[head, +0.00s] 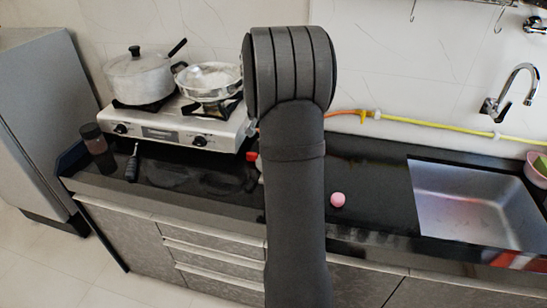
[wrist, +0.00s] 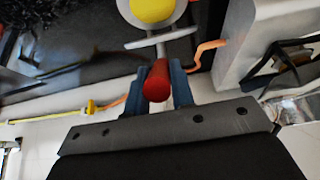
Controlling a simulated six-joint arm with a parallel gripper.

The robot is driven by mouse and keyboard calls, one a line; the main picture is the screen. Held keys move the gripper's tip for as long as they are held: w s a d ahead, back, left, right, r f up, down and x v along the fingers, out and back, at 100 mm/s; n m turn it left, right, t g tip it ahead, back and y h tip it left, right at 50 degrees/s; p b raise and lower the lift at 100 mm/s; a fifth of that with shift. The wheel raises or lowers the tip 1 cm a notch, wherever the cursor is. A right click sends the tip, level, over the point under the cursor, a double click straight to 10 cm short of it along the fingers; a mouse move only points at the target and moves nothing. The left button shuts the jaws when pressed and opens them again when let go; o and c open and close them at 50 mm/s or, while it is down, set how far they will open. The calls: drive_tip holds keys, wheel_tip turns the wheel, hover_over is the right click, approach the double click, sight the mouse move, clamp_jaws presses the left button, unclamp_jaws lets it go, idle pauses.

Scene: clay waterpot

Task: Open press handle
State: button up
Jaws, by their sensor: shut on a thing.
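The press shows in the wrist view with a red cylindrical handle (wrist: 157,78), a pale metal crossbar (wrist: 170,38) and a round pale cup. A yellow ball-like thing (wrist: 152,9) sits in the cup, cut off by the top edge. My gripper (wrist: 158,84) has its two blue-grey fingers on either side of the red handle and is shut on it. In the head view, my arm hides the gripper and most of the press. A small red part (head: 252,156) shows just left of my arm, probably the press.
A gas stove (head: 180,125) with a lidded pot (head: 138,77) and a pan (head: 210,80) stands left of my arm. A pink ball (head: 338,199) lies on the dark counter to the right, before the sink (head: 470,203). A yellow-orange hose (head: 440,124) runs along the wall.

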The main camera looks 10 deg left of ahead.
drive_tip(key=shift+w, duration=0.1)
drive_tip(key=shift+w+r, duration=0.5)
drive_tip(key=shift+w, duration=0.25)
drive_tip(key=shift+w+r, duration=0.45)
drive_tip(key=shift+w, duration=0.25)
drive_tip(key=shift+w+r, duration=0.1)
drive_tip(key=shift+w, duration=0.15)
drive_tip(key=shift+w+r, duration=0.3)
drive_tip(key=shift+w, duration=0.45)
drive_tip(key=shift+w+r, duration=0.25)
drive_tip(key=shift+w, duration=0.45)
drive_tip(key=shift+w+r, duration=0.2)
drive_tip(key=shift+w, duration=0.65)
drive_tip(key=shift+w+r, duration=0.2)
drive_tip(key=shift+w, duration=0.65)
